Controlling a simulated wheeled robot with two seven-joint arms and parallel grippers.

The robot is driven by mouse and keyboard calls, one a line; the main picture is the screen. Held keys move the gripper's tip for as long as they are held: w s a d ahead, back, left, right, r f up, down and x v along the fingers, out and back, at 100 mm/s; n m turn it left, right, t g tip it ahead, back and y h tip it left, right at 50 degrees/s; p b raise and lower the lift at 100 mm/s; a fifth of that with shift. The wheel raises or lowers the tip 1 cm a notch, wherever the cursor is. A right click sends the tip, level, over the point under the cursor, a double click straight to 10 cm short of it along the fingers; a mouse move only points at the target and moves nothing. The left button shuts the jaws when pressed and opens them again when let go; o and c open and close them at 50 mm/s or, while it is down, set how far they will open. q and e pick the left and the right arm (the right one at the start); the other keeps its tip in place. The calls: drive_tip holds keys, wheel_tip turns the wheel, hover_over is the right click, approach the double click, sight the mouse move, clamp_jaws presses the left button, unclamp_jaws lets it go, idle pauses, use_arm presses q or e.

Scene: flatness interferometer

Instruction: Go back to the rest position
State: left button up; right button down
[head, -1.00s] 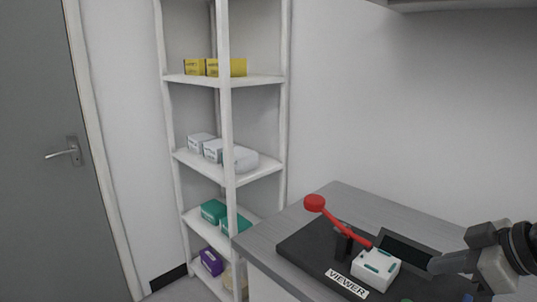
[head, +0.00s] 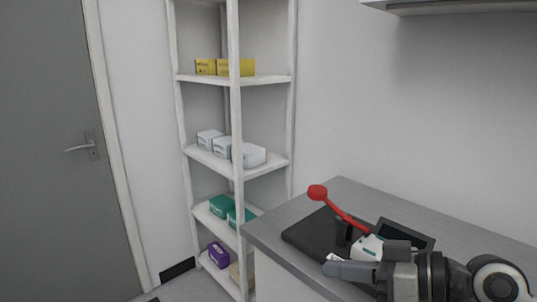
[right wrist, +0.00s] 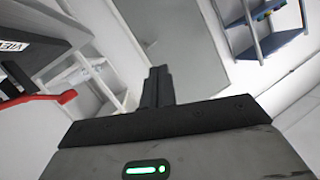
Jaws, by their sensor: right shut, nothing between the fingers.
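My right gripper (head: 350,270) is in the lower right of the head view, in front of the dark viewer base (head: 312,236) on the grey bench. It is shut and empty, and it hides part of the base and its label. The fingers show pressed together in the right wrist view (right wrist: 158,86). The red lever also shows at the left of the right wrist view (right wrist: 40,101). My left gripper does not show.
A white shelf rack (head: 236,120) with yellow, white, teal and purple boxes stands against the wall. A grey door (head: 50,150) is at the left. A cabinet edge (head: 450,6) hangs at the top right.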

drive_tip(key=s+a+r+y, duration=0.1)
drive_tip(key=a+r+y, duration=0.2)
drive_tip(key=a, duration=0.3)
drive_tip(key=d+f+m+t+h, duration=0.2)
drive_tip(key=d+f+h, duration=0.35)
drive_tip(key=f, duration=0.65)
drive_tip(key=d+f+m+t+h, duration=0.15)
drive_tip(key=d+f+h, duration=0.35)
drive_tip(key=f, duration=0.6)
drive_tip(key=s+d+f+n+g+h, duration=0.15)
drive_tip(key=s+d+f+h, duration=0.25)
drive_tip(key=s+d+f, duration=0.75)
drive_tip(key=s+a+m+t, duration=0.1)
drive_tip(key=a+m, duration=0.3)
drive_tip(key=a, duration=0.7)
drive_tip(key=shift+a+f+y, duration=0.35)
drive_tip(key=shift+a+f, duration=0.05)
